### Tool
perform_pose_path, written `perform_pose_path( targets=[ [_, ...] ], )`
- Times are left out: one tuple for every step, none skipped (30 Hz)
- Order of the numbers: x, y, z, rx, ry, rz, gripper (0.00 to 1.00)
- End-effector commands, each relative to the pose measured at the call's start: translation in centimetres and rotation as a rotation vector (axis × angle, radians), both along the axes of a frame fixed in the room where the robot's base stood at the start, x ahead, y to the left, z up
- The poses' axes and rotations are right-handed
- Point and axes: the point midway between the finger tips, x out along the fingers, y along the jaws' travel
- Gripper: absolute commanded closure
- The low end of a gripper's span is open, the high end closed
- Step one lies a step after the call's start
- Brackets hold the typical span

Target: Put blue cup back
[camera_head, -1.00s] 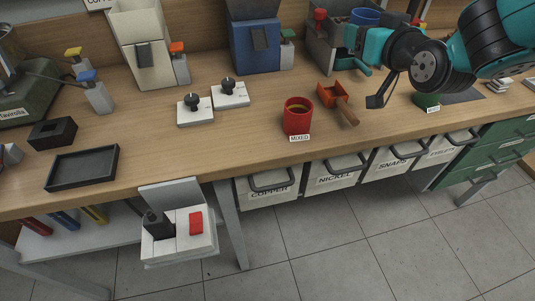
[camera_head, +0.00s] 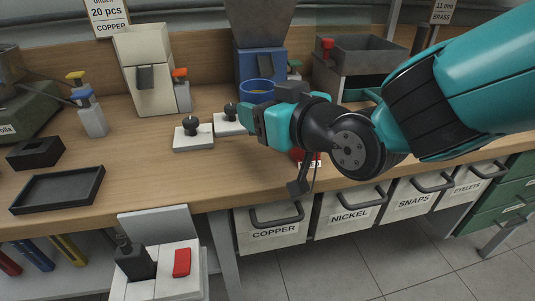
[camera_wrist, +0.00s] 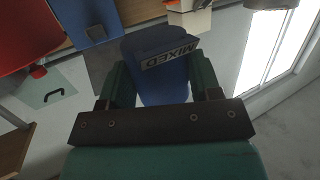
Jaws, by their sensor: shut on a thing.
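The blue cup (camera_head: 257,87) is in my gripper, above the bench in front of the blue machine. Its rim faces up in the head view, with something yellowish inside. In the wrist view the cup (camera_wrist: 160,78) sits between the two green fingers, its MIXED label showing upside down. My gripper (camera_head: 256,104) is shut on it; it also shows in the wrist view (camera_wrist: 160,88). My arm hides part of the bench to the right.
A red cup (camera_head: 303,156) is mostly hidden behind my wrist. Two white pads with black knobs (camera_head: 192,135) stand on the bench to the left. A blue machine (camera_head: 262,62) and a grey bin (camera_head: 362,55) stand behind. A black tray (camera_head: 58,190) lies at the left.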

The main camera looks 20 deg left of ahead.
Motion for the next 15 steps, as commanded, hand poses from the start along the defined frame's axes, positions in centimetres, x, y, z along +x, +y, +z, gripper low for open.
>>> perform_pose_path(
  targets=[
    [0.0,0.0,-1.5,-0.002,0.004,0.000,0.82],
    [0.0,0.0,-2.1,-0.002,0.004,0.000,0.82],
    [0.0,0.0,-2.7,-0.001,0.003,0.000,0.82],
    [0.0,0.0,-3.1,-0.001,0.003,0.000,0.82],
    [0.0,0.0,-3.5,0.000,0.001,0.000,0.82],
    [0.0,0.0,-3.8,0.001,0.001,0.000,0.82],
    [0.0,0.0,-3.9,0.001,-0.001,0.000,0.82],
    [0.0,0.0,-4.1,0.001,0.000,0.000,0.82],
    [0.1,0.0,-4.5,0.001,0.000,0.000,0.82],
    [0.0,0.0,-4.9,0.000,0.001,-0.001,0.82],
    [0.0,0.0,-5.4,-0.001,0.003,-0.001,0.82],
    [0.0,0.0,-6.1,-0.001,0.003,-0.001,0.82],
    [0.0,0.0,-6.7,-0.001,0.003,0.000,0.82],
    [0.0,0.0,-7.1,-0.001,0.003,0.000,0.82],
    [0.1,0.0,-7.7,-0.001,0.003,-0.001,0.82]
  ],
)
